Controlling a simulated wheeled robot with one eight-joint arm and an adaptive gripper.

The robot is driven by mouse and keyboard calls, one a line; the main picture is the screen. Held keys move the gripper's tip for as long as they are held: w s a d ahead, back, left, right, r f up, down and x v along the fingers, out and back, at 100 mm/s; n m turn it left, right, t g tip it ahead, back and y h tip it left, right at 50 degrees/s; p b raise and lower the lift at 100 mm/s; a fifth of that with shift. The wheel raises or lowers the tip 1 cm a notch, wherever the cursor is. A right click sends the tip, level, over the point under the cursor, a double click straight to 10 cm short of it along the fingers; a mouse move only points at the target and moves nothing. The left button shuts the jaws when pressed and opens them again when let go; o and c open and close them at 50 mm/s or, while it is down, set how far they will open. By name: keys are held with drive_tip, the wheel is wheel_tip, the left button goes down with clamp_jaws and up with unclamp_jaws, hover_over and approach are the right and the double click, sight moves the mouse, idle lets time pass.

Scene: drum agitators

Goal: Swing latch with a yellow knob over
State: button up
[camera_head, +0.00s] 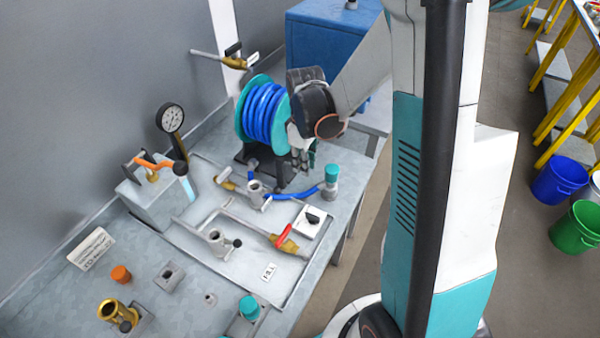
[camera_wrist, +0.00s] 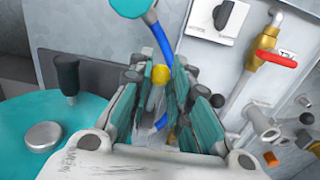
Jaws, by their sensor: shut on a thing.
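My gripper (camera_head: 303,158) reaches down beside the front right of the hose reel. In the wrist view my gripper (camera_wrist: 163,84) has its teal fingers close on both sides of a small yellow knob (camera_wrist: 159,75), and is shut on it. The latch's arm is mostly hidden by the fingers, so I cannot tell its angle. In the head view the latch and its knob are hidden behind my gripper.
The teal hose reel (camera_head: 241,122) with blue hose stands next to my gripper; its flange (camera_wrist: 75,112) fills the lower left wrist view. A red-handled valve (camera_head: 284,238), a white switch box (camera_head: 309,221) and a teal-capped post (camera_head: 331,175) stand nearby.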

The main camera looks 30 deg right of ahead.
drive_tip(key=shift+w, duration=0.15)
drive_tip(key=shift+w+a+r+p, duration=0.25)
drive_tip(key=shift+r+p, duration=0.1)
drive_tip(key=shift+r, duration=0.2)
drive_tip(key=shift+w+a+r+p, duration=0.1)
drive_tip(key=shift+w+r+p, duration=0.2)
drive_tip(key=shift+r, duration=0.25)
drive_tip(key=o, duration=0.9)
drive_tip(key=shift+o, duration=0.2)
drive_tip(key=shift+s, duration=0.1)
wheel_tip(320, 180, up, 9)
drive_tip(key=p, duration=0.5)
drive_tip(key=shift+p, duration=0.4)
